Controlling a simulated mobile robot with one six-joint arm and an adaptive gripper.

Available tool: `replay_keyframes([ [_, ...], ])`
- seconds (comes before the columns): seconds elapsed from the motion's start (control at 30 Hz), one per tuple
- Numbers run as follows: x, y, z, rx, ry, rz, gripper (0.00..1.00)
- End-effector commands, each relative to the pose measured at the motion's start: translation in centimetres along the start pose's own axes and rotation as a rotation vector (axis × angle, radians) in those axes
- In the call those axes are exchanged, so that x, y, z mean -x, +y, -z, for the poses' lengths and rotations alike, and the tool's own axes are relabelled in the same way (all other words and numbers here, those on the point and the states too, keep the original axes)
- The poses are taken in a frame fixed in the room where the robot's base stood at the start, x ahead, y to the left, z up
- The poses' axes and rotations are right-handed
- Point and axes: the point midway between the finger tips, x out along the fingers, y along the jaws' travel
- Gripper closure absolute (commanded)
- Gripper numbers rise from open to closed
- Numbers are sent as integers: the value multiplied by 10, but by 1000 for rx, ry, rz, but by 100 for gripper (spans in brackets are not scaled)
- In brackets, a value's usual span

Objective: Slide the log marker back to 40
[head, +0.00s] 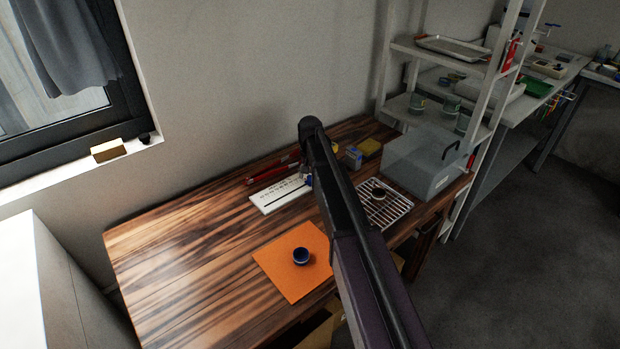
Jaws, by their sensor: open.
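The white log board (279,195) lies on the wooden table toward the back wall, with dark scale marks and a long dark slot. Its numbers are too small to read. My dark arm crosses the picture and covers the board's right end. A small grey part beside the arm, over that end, seems to be my gripper (304,171). It is open and mostly hidden. A small blue and yellow bit (309,181) shows there too; I cannot tell whether it is the marker. Contact between gripper and marker is hidden.
Red pens (270,173) lie behind the board. A dark blue cup (301,256) stands on an orange mat (279,273) in front. A wire rack (400,208) with a dark dish (379,193) and a grey box (419,162) are at right. The table's left part is clear.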

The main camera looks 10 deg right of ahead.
Motion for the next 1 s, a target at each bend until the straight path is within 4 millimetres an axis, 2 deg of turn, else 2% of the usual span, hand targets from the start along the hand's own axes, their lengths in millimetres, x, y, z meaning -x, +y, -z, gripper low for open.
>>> replay_keyframes([
  [0.33,-1,0,0,0,0,0,33],
  [0.37,-1,0,0,0,0,0,36],
  [0.5,-1,0,0,0,0,0,77],
  [0.57,-1,0,0,0,0,0,95],
  [0.6,-1,0,0,0,0,0,100],
  [1.0,-1,2,-3,-7,0,-1,100],
])
